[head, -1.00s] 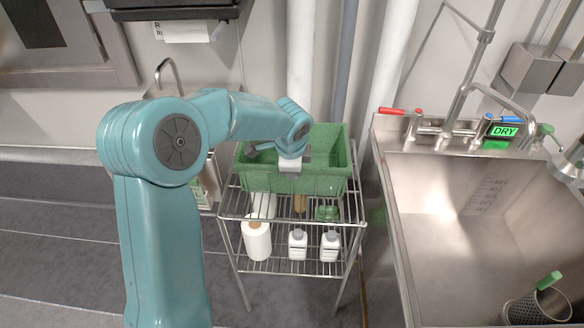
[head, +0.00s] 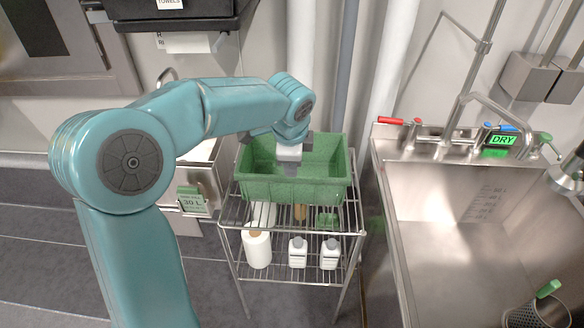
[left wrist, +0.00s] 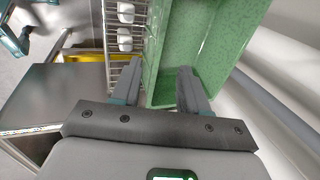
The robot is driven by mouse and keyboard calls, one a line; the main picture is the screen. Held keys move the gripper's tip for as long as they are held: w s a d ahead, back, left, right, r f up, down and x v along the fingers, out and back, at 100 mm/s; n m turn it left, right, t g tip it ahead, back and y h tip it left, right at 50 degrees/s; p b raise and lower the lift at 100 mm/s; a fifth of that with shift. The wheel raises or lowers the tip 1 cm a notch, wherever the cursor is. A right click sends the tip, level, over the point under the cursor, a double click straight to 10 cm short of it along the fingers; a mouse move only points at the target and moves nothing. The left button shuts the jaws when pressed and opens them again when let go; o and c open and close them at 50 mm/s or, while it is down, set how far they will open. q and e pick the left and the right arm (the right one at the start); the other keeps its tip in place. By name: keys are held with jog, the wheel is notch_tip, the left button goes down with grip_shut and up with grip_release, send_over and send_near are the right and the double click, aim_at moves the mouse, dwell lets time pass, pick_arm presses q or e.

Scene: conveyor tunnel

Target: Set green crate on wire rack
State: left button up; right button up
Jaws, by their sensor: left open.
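The green crate (head: 297,189) sits upright on the top shelf of the wire rack (head: 231,213). It is open at the top and looks empty where I can see inside. In the left wrist view the crate (left wrist: 163,60) fills the upper middle. My left gripper (head: 290,155) is over the crate, partly hiding its back wall and inside. In the left wrist view the left gripper (left wrist: 160,85) is open, its fingers apart with part of the crate showing between them. I cannot tell whether a finger touches it. My right gripper is not in view.
A steel sink (head: 440,240) with taps stands at the right. Pipes (head: 340,70) run behind the rack. The floor at left is clear.

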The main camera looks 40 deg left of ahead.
pick_arm(q)
jog(key=s+d+f+n+g+h, duration=0.15)
jog(key=d+f+n+h, duration=0.3)
jog(key=d+f, duration=1.4)
jog(key=s+d+f+n+g+h, duration=0.1)
jog(key=s+d+f+n, duration=0.3)
jog(key=s+f, duration=0.4)
jog(key=s+d+f+n+h, duration=0.1)
jog(key=s+d+f+n, duration=0.35)
jog(key=s+f, duration=0.35)
jog(key=shift+m, duration=0.5)
notch_tip(320, 180, up, 6)
jog(key=p, duration=0.5)
jog(key=shift+s+d+f+p, duration=0.1)
jog(key=shift+f+p, duration=0.05)
jog(key=shift+p, duration=0.15)
